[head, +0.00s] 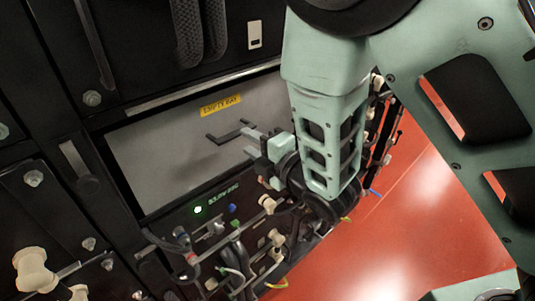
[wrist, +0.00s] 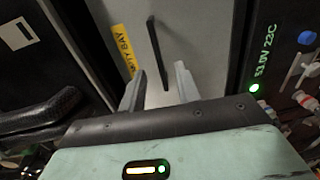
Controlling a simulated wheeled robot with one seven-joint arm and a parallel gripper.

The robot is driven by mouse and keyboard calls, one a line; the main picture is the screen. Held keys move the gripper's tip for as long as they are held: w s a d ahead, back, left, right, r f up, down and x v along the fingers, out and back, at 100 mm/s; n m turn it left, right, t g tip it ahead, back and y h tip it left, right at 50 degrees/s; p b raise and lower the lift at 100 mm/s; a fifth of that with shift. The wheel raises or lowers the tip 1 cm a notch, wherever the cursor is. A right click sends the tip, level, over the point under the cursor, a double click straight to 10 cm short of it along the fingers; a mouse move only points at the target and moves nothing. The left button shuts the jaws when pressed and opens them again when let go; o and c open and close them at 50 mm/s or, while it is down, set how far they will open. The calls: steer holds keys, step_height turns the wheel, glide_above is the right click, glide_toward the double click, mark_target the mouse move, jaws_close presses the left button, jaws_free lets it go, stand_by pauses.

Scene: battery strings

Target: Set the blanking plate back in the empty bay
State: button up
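The blanking plate (head: 160,165) is a grey panel with a yellow "EMPTY BAY" label and a dark bar handle (head: 228,133). In the head view it stands upright in the bay opening of the dark rack; I cannot tell how fully it is seated. My gripper (head: 250,142) is in front of the plate, near the handle's right end. In the wrist view my gripper (wrist: 160,82) has its two fingers apart with nothing held. The handle (wrist: 157,50) points toward the gap between them, its near end appearing between the fingertips. My arm hides the plate's right end.
Below the bay is a module with a lit green display (head: 222,193), a blue button (head: 232,208), connectors and loose cables. White knobs (head: 33,270) stick out at lower left. The red floor (head: 400,235) at right looks clear.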

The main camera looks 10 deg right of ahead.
steer(key=p+v, duration=0.3)
steer(key=shift+s+r, duration=0.1)
steer(key=shift+r, duration=0.2)
steer(key=p+v, duration=0.2)
steer(key=p, duration=0.5)
steer(key=shift+s+d+f+p, duration=0.15)
steer(key=shift+s+d+p, duration=0.05)
steer(key=shift+p, duration=0.1)
steer(key=shift+f, duration=0.1)
